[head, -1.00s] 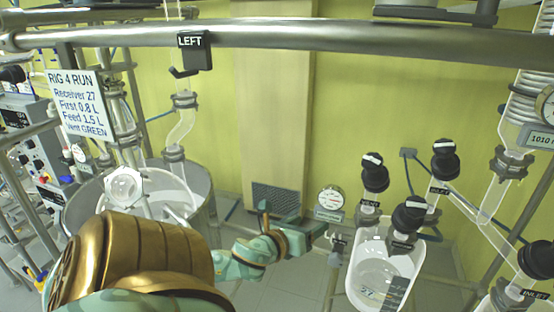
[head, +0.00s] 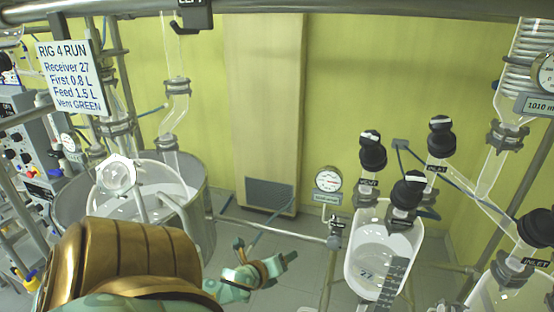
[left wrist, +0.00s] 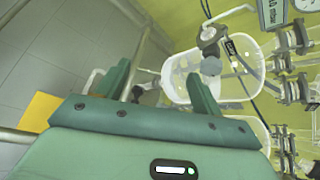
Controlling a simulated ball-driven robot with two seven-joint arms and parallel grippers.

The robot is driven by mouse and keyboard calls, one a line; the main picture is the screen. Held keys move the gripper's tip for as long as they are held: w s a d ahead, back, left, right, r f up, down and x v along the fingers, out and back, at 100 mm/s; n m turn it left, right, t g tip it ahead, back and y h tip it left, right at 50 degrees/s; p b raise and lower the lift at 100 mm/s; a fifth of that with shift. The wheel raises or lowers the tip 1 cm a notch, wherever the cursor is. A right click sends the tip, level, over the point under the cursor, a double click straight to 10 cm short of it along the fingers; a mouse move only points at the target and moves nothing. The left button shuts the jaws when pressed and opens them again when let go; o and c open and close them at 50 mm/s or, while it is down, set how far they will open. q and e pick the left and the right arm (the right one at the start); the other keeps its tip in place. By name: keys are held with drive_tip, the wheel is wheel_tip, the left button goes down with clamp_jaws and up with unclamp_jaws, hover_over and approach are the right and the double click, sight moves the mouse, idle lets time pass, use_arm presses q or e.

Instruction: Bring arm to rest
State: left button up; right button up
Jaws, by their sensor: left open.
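My left arm comes in from the lower left of the head view. Its green and gold left gripper (head: 264,250) is open, with nothing between the fingers, in the air left of the glass receiver marked 27 (head: 361,252). In the left wrist view the two green fingers stand apart (left wrist: 158,88). Beyond them a clear glass vessel (left wrist: 180,82) with a dark clamp shows, apart from the fingers as far as I can tell. My right gripper is in neither view.
Black-capped necks top the receiver, with a round gauge (head: 328,179) to its left. A large steel pot (head: 203,215) with glassware stands at left behind my arm. A metal rail (head: 300,12) crosses the top. A sign (head: 72,76) hangs at upper left. Open floor shows below the gripper.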

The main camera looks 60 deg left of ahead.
use_arm(q)
drive_tip(key=shift+d+f, duration=0.1)
drive_tip(key=shift+f, duration=0.05)
idle(0.5)
drive_tip(key=s+d+r+n+g, duration=0.2)
drive_tip(key=s+d+r+n, duration=0.1)
drive_tip(key=d+n, duration=0.6)
drive_tip(key=s+d+r+n+g, duration=0.35)
drive_tip(key=d+n, duration=0.35)
drive_tip(key=d, duration=0.4)
drive_tip(key=s+d+f+g+h+b, duration=0.15)
drive_tip(key=f+b, duration=0.35)
drive_tip(key=f, duration=1.3)
drive_tip(key=s+d+f+h+b, duration=0.25)
drive_tip(key=f+b, duration=0.25)
drive_tip(key=f, duration=1.4)
drive_tip(key=s+f+n+g+h+b, duration=0.1)
drive_tip(key=s+f+n+g+b, duration=0.2)
drive_tip(key=s+f+b, duration=0.6)
drive_tip(key=s+f, duration=1.1)
drive_tip(key=f, duration=0.4)
drive_tip(key=shift+f+g, duration=0.2)
drive_tip(key=shift+g, duration=0.1)
drive_tip(key=shift+s+a, duration=0.1)
